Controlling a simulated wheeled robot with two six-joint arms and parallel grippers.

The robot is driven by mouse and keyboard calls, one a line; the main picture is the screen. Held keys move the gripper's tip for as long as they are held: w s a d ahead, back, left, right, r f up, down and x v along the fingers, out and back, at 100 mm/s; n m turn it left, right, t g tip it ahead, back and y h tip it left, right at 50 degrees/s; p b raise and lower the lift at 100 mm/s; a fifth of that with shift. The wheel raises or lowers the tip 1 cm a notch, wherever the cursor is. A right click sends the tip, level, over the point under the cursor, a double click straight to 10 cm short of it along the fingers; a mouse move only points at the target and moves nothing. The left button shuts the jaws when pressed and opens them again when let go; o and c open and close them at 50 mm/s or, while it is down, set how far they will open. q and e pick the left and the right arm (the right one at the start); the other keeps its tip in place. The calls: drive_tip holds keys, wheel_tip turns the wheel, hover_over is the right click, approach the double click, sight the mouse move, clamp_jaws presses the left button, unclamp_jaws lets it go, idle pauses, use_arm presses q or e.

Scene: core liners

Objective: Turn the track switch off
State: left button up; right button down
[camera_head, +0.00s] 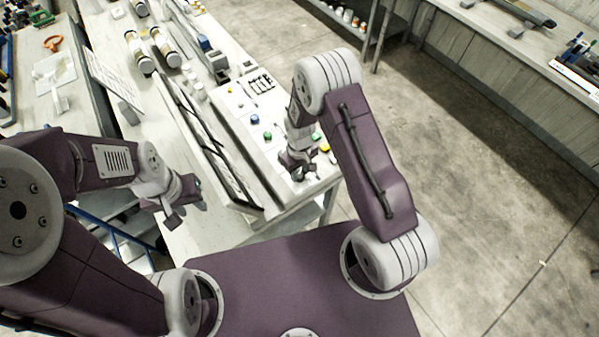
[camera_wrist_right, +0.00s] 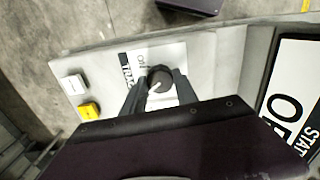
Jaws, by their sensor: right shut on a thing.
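The track switch (camera_wrist_right: 157,76) is a round dark knob with a light pointer mark in the right wrist view. It sits on a white label plate (camera_wrist_right: 176,54) with "TRA" and part of another word readable. My right gripper (camera_wrist_right: 160,88) has its two dark fingers on either side of the knob, shut on it. In the head view my right gripper (camera_head: 299,166) is down at the near end of the control panel (camera_head: 235,104), and it hides the knob. My left gripper (camera_head: 184,203) hangs over the left bench side, away from the panel; its finger gap is unclear.
A yellow button (camera_wrist_right: 89,111) and a white button (camera_wrist_right: 73,84) lie left of the knob. Green and blue buttons (camera_head: 267,135) sit on the panel. A dark-framed rack (camera_head: 215,150) runs alongside it. Bare floor (camera_head: 470,180) lies to the right.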

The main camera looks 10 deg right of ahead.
sight(299, 174)
drive_tip(key=shift+n, duration=1.1)
drive_tip(key=c, duration=0.9)
unclamp_jaws()
drive_tip(key=shift+c, duration=0.2)
wheel_tip(299, 174, up, 9)
drive_tip(key=b, duration=0.1)
drive_tip(key=shift+b, duration=0.4)
